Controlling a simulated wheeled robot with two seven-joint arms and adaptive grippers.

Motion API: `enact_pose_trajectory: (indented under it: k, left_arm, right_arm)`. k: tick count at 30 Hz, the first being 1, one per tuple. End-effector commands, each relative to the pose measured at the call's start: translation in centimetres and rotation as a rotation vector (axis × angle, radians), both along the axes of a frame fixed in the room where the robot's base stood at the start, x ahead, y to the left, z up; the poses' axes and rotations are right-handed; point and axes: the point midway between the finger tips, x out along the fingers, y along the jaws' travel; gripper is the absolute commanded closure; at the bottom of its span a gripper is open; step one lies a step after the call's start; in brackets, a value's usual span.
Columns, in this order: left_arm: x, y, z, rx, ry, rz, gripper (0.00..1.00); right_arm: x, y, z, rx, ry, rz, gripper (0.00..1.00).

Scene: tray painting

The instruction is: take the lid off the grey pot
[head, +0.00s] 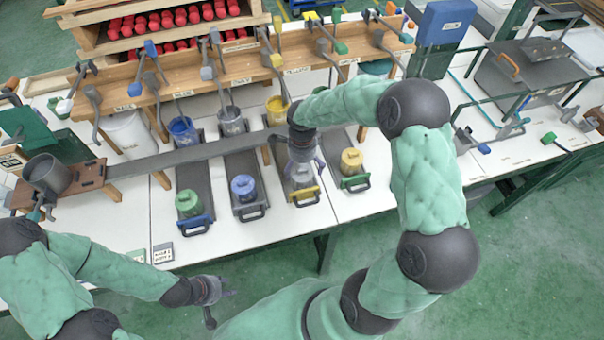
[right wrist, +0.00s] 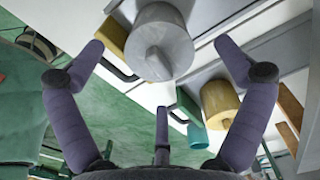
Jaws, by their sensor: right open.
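The grey pot (head: 302,180) stands on the tray with the yellow handle, partly hidden under my right gripper. In the right wrist view the grey pot (right wrist: 160,18) shows its round grey lid (right wrist: 175,58) with a knob, seated on top. My right gripper (head: 304,164) is open above it; its fingers (right wrist: 160,43) are spread on either side of the lid with visible gaps, holding nothing. My left gripper (head: 218,296) hangs low in front of the table's front edge, empty, its fingers spread apart.
A green pot (head: 189,204), a blue pot (head: 243,188) and a yellow pot (head: 351,161) stand on neighbouring trays. Paint buckets, including a blue one (head: 184,131) and a yellow one (head: 277,110), stand behind under a wooden rack (head: 130,86). A grey bar crosses behind the pots.

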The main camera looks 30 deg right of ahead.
Motion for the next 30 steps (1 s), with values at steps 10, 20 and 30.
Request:
enact_pose_trajectory:
  k: [10,20,30]
  left_arm:
    - [0.01,0.00,-0.38,0.000,0.000,0.000,0.60]
    - [0.01,0.00,-0.38,0.000,0.000,0.000,0.60]
    - [0.01,0.00,-0.24,0.000,0.000,0.000,0.60]
  right_arm:
    - [0.06,0.05,-1.58,0.001,-0.001,0.001,0.00]
    - [0.03,0.06,-1.59,0.001,0.000,0.001,0.51]
    - [0.05,0.07,-1.21,0.001,-0.001,0.001,0.51]
